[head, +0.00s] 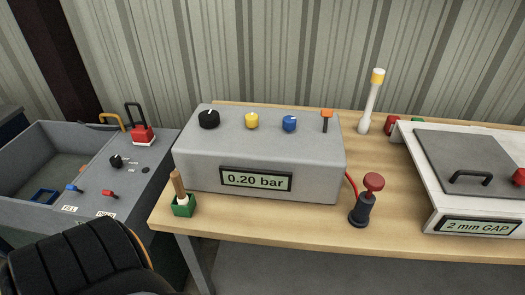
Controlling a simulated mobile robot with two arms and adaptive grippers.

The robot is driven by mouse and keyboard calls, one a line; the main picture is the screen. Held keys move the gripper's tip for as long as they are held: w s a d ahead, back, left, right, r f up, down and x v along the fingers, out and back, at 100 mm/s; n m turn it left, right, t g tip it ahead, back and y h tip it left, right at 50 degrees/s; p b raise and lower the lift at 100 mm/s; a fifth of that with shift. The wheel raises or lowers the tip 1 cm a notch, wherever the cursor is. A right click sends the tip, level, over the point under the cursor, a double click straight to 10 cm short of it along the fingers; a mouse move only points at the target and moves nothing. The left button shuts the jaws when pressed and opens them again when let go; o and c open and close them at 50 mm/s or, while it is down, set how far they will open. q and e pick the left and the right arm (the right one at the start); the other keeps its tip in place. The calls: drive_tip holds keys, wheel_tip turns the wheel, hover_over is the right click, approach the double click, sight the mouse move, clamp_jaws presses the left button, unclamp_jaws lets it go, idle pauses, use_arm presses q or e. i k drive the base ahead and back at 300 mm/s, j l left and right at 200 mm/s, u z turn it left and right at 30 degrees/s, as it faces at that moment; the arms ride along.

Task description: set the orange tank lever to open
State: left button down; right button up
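A small lever with an orange top (327,113) and a dark stem stands upright at the right end of the top of a grey box (262,190). The box carries a display (257,181) that reads 0.20 bar. No label is readable beside the lever, so I cannot tell which setting it is in. A black knob (208,119), a yellow knob (251,120) and a blue knob (289,123) sit to its left. Neither of my grippers shows in the head view.
A red-topped plunger (373,183) and a green holder (184,206) stand on the wooden table (290,229). A white post with a yellow top (371,100) stands behind right. A lidded machine (470,165) is right, a grey control bin (60,150) left. Some front tabletop is clear.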

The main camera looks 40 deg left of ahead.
sight(326, 113)
drive_tip(key=u, duration=1.35)
drive_tip(key=i+l+z, duration=0.2)
drive_tip(key=i+l, duration=0.35)
